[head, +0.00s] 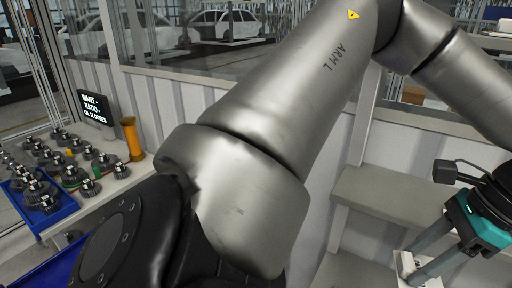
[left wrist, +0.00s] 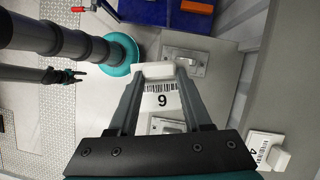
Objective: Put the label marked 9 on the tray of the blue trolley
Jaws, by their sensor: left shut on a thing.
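My left gripper (head: 408,264) is at the lower right of the head view, over a pale grey stepped surface. In the left wrist view my left gripper (left wrist: 160,72) is shut on the white grip block of the label marked 9 (left wrist: 160,98), which carries a barcode and the digit. A white part of this label shows at the fingertips in the head view (head: 404,266). I cannot tell whether the label touches the surface below. I cannot clearly make out the blue trolley or its tray.
A label marked 4 (left wrist: 266,149) lies at the lower right of the wrist view. A metal plate (left wrist: 185,61) is beside the fingertips. A blue container (left wrist: 150,12) is at the top. A blue tray (head: 58,212) with several gears and an orange cylinder (head: 131,140) stand at left.

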